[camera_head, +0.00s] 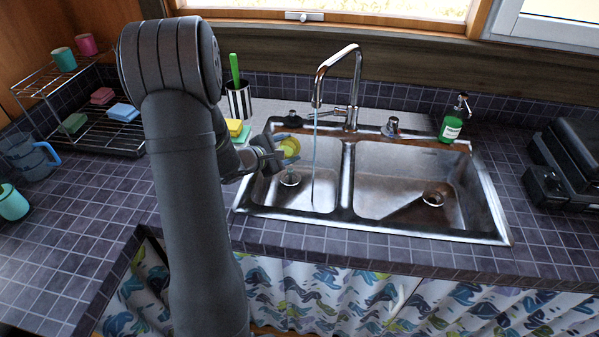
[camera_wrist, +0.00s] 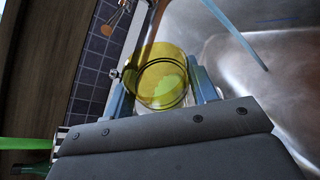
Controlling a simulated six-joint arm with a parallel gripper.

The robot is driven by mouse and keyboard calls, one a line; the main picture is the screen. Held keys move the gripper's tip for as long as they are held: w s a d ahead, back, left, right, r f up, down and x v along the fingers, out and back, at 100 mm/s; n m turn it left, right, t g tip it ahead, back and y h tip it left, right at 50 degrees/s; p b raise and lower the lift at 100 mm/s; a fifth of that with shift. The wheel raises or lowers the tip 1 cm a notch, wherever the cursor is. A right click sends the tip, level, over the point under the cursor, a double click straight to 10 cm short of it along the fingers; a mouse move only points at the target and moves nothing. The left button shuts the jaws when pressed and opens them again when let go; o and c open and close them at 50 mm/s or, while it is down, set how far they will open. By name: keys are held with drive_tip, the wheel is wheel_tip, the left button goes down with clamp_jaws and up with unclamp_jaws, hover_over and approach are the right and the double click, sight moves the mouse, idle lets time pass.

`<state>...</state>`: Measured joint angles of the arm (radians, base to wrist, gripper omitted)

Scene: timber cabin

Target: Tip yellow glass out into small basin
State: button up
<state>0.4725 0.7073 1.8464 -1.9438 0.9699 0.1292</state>
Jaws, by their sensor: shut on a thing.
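The yellow glass (camera_head: 290,147) is see-through and is held over the left, smaller basin of the steel sink. My gripper (camera_head: 284,148) is shut on it. In the wrist view the yellow glass (camera_wrist: 160,78) sits between the two blue-grey fingers of my gripper (camera_wrist: 165,88). The glass looks tilted in the head view; whether anything is in it I cannot tell. The small basin (camera_head: 323,185) has a drain at its bottom, below the glass. A thin stream of water runs from the tap (camera_head: 319,85) into this basin, to the right of the glass.
The large basin (camera_head: 385,180) lies to the right and looks empty. Yellow and green sponges (camera_head: 236,127) and a striped holder (camera_head: 239,101) with a green-handled tool stand left behind the sink. A green soap bottle (camera_head: 453,122) stands behind right. A dish rack (camera_head: 75,105) is at left.

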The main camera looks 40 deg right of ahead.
sight(292, 148)
drive_tip(key=shift+s+f+m+t, duration=0.15)
drive_tip(key=shift+f+m+t, duration=0.15)
drive_tip(key=shift+f+m, duration=0.1)
drive_tip(key=shift+f, duration=0.1)
drive_tip(key=shift+s+r+m+t+h, duration=0.15)
drive_tip(key=shift+r+m+t+h, duration=0.3)
drive_tip(key=shift+m, duration=0.6)
drive_tip(key=shift+s+r+m+t+h, duration=0.15)
drive_tip(key=shift+r+m+t+h, duration=0.25)
drive_tip(key=shift+m, duration=0.65)
idle(1.3)
drive_tip(key=shift+s+a+r+m+t+h, duration=0.1)
drive_tip(key=shift+s+m+t+h, duration=0.1)
drive_tip(key=shift+s+m, duration=0.25)
drive_tip(key=shift+s+r+m+t+h, duration=0.15)
drive_tip(key=shift+s+m, duration=0.15)
drive_tip(key=shift+m, duration=0.15)
idle(0.8)
drive_tip(key=shift+s+r+m+h, duration=0.2)
drive_tip(key=shift+m+h, duration=0.1)
drive_tip(key=shift+m, duration=0.4)
idle(0.4)
drive_tip(key=shift+s+r+m, duration=0.1)
drive_tip(key=shift+r+m, duration=0.3)
drive_tip(key=shift+r, duration=0.05)
idle(0.3)
